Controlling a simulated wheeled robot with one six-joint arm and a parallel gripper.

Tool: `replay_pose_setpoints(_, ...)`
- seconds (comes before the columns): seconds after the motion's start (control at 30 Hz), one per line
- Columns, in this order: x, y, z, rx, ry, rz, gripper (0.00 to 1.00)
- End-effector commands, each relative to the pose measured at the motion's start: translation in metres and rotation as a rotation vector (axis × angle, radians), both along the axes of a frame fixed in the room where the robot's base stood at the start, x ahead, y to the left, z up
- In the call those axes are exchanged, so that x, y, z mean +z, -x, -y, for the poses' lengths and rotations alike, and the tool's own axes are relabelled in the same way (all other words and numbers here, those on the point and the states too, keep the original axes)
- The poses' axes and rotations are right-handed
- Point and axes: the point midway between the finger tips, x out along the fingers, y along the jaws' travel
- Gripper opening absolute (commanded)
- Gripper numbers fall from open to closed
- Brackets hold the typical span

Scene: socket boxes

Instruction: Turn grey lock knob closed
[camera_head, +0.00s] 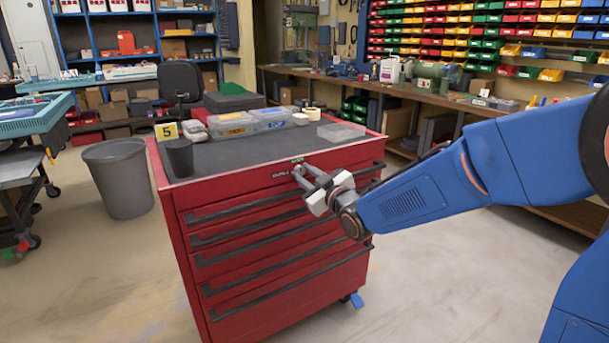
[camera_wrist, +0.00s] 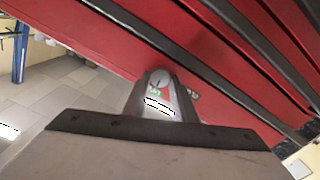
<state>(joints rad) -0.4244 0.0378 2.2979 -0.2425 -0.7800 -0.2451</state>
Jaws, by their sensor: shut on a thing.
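The red tool cabinet (camera_head: 273,252) stands in the middle of the head view, with several drawers and dark bar handles. The grey lock knob (camera_wrist: 160,78) shows in the wrist view on the cabinet's red front, between my fingertips. My gripper (camera_head: 303,172) reaches the top front edge of the cabinet from the right. In the wrist view my gripper (camera_wrist: 160,88) is shut on the knob, one finger on each side. A small label with green and white marks shows partly beside the fingers. In the head view the fingers hide the knob.
On the cabinet top are a dark cup (camera_head: 179,158), a yellow number 5 sign (camera_head: 166,131), clear cases (camera_head: 232,125) and a flat clear box (camera_head: 341,132). A grey bin (camera_head: 120,178) stands left. Drawer handles (camera_head: 265,228) jut out below my gripper. Floor in front is clear.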

Motion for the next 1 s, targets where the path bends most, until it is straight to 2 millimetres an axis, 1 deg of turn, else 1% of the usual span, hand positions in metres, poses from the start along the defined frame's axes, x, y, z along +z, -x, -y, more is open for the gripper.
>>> replay_pose_setpoints(1.0, -0.0034, 0.0016, -0.0014, 0.001, 0.786, 0.529, 0.02)
